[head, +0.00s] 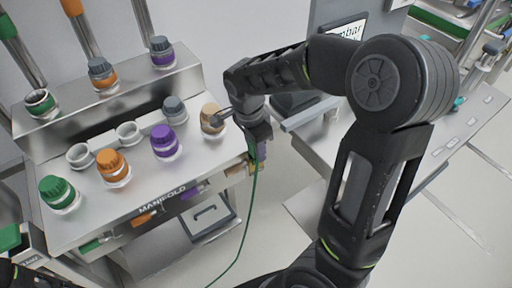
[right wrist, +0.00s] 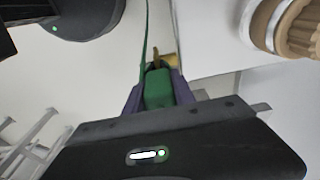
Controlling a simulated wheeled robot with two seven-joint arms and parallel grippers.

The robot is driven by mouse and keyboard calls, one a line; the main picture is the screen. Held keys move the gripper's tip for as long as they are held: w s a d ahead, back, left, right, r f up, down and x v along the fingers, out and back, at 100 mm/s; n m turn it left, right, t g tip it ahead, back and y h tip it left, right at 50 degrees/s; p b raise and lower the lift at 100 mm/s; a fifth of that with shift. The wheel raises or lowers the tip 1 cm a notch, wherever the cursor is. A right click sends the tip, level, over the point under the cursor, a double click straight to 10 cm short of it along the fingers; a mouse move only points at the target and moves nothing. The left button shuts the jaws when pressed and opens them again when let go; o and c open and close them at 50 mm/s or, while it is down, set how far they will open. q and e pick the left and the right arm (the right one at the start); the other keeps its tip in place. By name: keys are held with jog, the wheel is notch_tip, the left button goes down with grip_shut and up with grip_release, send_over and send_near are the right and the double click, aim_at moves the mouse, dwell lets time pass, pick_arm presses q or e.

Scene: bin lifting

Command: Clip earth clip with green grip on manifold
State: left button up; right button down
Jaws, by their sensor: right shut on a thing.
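The manifold (head: 100,215) is a metal bench with a MANIFOLD label and capped ports, at the left of the head view. My right gripper (head: 257,145) is at its right end, just beyond the edge. In the right wrist view, the purple fingers of my right gripper (right wrist: 155,95) are shut on the green grip of the earth clip (right wrist: 158,90). The clip's brass jaw points ahead, close to a pale manifold edge; I cannot tell whether they touch. A green cable (head: 246,205) hangs from the clip.
A tan cap (head: 211,117) stands on the manifold beside my right gripper; purple (head: 165,142), orange (head: 112,165) and green (head: 57,191) caps stand further left. A grey bench is behind my right arm.

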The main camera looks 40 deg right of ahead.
jog(key=shift+f+b, duration=0.75)
jog(key=shift+f, duration=0.2)
dwell(0.7)
jog(key=c, duration=1)
grip_release()
jog(key=shift+o, duration=0.2)
jog(key=shift+r, duration=0.1)
jog(key=shift+w, duration=0.1)
jog(key=r, duration=0.5)
jog(key=a+r, duration=0.1)
jog(key=r, duration=0.1)
jog(key=shift+r, duration=0.3)
jog(key=shift+s, duration=0.2)
